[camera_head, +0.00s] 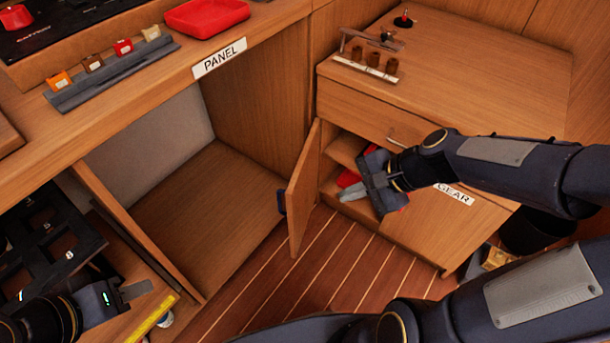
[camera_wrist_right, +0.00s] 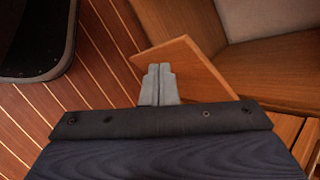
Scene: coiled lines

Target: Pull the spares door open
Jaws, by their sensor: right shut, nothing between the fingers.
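A wooden cabinet door (camera_head: 303,190) stands swung out at the left side of the right-hand cabinet, with a dark handle (camera_head: 281,202) on its left face. No spares label is visible on it. The door also shows in the right wrist view (camera_wrist_right: 195,65), just beyond my fingers. My right gripper (camera_head: 352,191) is in front of the open compartment, right of the door. Its fingers (camera_wrist_right: 158,85) are shut and empty; I cannot tell whether they touch the door. My left gripper (camera_head: 137,290) is at the lower left, away from the door; its jaw opening is unclear.
A drawer and a panel labelled GEAR (camera_head: 455,193) are on the right cabinet (camera_head: 470,65). Red contents show in the compartment, partly hidden by my gripper. The PANEL label (camera_head: 219,58) marks the desk above an open knee space. Striped floor (camera_head: 320,265) lies clear below the door.

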